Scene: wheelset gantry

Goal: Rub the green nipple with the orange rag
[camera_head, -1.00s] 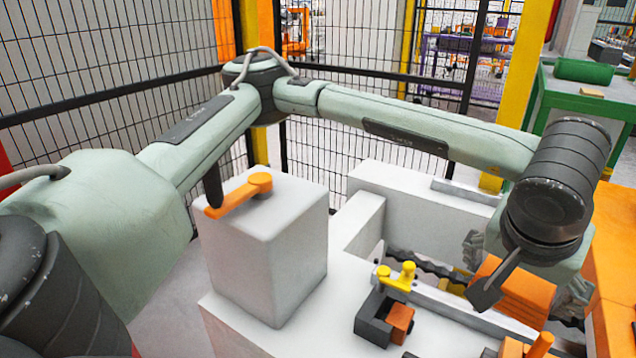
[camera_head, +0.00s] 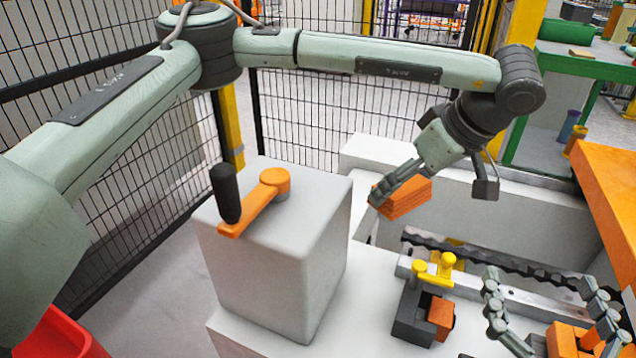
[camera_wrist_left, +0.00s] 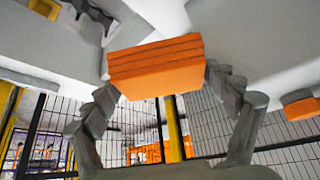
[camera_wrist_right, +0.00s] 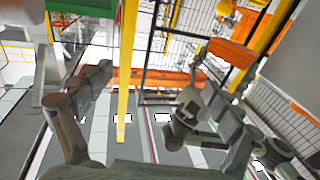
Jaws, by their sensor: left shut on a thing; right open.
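The orange rag (camera_head: 403,196), a folded layered block, is held in my left gripper (camera_head: 384,198), above the pale block behind the rail. In the left wrist view the rag (camera_wrist_left: 157,72) sits between the two fingers. My right gripper (camera_head: 540,283) is at the lower right of the head view, fingers spread and empty, beside the rail. I cannot make out a green nipple in any view. A yellow fitting (camera_head: 440,267) with knobs stands at the rail, apart from both grippers.
A dark clamp (camera_head: 411,318) with an orange block (camera_head: 440,316) sits in front of the yellow fitting. A white box (camera_head: 285,255) carries an orange lever (camera_head: 256,205) with a black handle. A dark chain-like strip runs along the rail. Mesh fencing stands behind.

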